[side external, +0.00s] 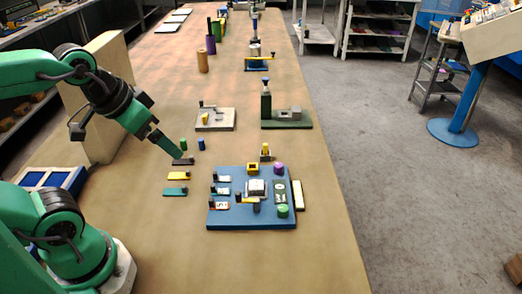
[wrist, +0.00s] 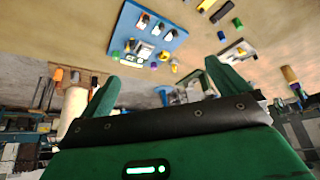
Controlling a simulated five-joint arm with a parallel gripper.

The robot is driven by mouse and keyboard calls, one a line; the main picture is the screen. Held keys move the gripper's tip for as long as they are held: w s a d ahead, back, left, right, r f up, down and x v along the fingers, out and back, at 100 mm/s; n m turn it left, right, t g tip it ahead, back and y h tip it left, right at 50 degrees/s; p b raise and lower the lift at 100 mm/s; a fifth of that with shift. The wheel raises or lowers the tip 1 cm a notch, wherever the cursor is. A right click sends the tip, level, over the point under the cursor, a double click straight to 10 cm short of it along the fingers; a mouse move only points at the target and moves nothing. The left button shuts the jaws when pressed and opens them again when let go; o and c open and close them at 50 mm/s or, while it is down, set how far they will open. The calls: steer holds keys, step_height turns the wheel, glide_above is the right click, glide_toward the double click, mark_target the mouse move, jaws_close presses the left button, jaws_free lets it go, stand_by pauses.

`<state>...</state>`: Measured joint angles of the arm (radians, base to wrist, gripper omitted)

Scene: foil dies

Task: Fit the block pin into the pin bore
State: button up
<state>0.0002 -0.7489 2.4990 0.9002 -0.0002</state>
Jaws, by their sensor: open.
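A blue baseplate (side external: 225,220) lies on the table with a pale metal block (side external: 256,187) near its middle. A dark upright pin (side external: 256,207) shows in front of the block. I cannot tell which piece is the block pin, and the pin bore cannot be made out. The baseplate also shows in the wrist view (wrist: 130,20). My gripper (side external: 178,154) is left of the baseplate, above the table, apart from it. In the wrist view my gripper (wrist: 160,88) has its two green fingers wide apart with nothing between them.
Dark, yellow (side external: 179,176) and teal (side external: 175,191) strips lie left of the baseplate, the dark one close under my fingertips in the picture. Small green (side external: 183,144) and blue (side external: 201,144) cylinders stand behind. Two fixtures, grey (side external: 229,125) and green (side external: 300,125), stand farther back.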

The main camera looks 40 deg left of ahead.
steer(key=c, duration=1.3)
steer(key=shift+c, duration=0.2)
steer(key=shift+w, duration=0.1)
steer(key=w+n+g, duration=0.3)
steer(key=w+n, duration=0.3)
steer(key=w, duration=1.3)
steer(key=w+f+n+g, duration=0.1)
steer(key=w+f+n, duration=0.1)
steer(key=w+f, duration=0.2)
steer(key=w+a+f+n, duration=0.1)
steer(key=w+f+n, duration=0.1)
steer(key=w+f, duration=0.3)
steer(key=w+a+f+n+g, duration=0.1)
steer(key=w+f, duration=0.4)
steer(key=shift+w+a+n+g, duration=0.1)
steer(key=shift+w+n+g, duration=0.2)
steer(key=shift+w+n, duration=0.1)
steer(key=shift+w+f, duration=0.2)
steer(key=shift+f, duration=0.1)
